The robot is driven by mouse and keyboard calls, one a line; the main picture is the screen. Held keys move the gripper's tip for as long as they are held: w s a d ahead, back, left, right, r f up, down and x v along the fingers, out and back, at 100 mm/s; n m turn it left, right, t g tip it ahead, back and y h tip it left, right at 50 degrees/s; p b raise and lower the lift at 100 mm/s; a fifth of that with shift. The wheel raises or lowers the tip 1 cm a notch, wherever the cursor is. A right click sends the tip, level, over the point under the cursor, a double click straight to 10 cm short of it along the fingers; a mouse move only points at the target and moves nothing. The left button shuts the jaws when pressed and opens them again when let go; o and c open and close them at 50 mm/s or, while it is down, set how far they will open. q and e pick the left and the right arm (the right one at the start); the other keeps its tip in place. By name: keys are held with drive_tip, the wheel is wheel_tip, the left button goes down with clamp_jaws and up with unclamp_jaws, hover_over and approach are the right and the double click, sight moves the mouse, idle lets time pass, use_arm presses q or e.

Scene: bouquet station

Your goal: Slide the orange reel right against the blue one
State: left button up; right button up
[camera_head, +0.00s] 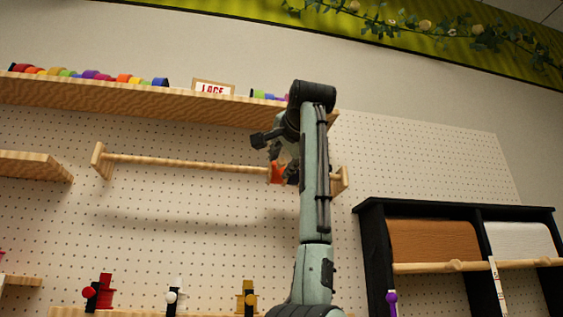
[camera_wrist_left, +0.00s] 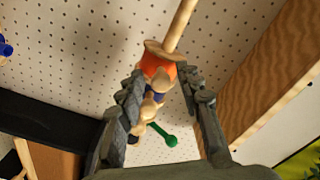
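The orange reel (camera_head: 276,172) sits on a wooden rod (camera_head: 190,162) near its right end. In the left wrist view, the orange reel (camera_wrist_left: 160,69) has a pale wooden flange and lies between my left fingertips. My left gripper (camera_head: 277,157) is at the rod, its fingers apart on either side of the reel (camera_wrist_left: 163,77). I cannot tell whether both fingers press on it. Beyond the orange reel, dark blue parts (camera_wrist_left: 155,97) show on the rod, partly behind the left finger; the blue reel is not clear in the head view. My right gripper is not in view.
A shelf (camera_head: 130,97) with coloured rolls and a lace sign (camera_head: 213,88) runs above the rod. A rod bracket (camera_head: 341,180) stands right of my arm. A black rack (camera_head: 374,246) with brown and white rolls is at right. The rod's left stretch is clear.

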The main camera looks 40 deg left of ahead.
use_arm(q)
drive_tip(key=v, duration=1.2)
idle(0.3)
drive_tip(key=shift+f, duration=0.1)
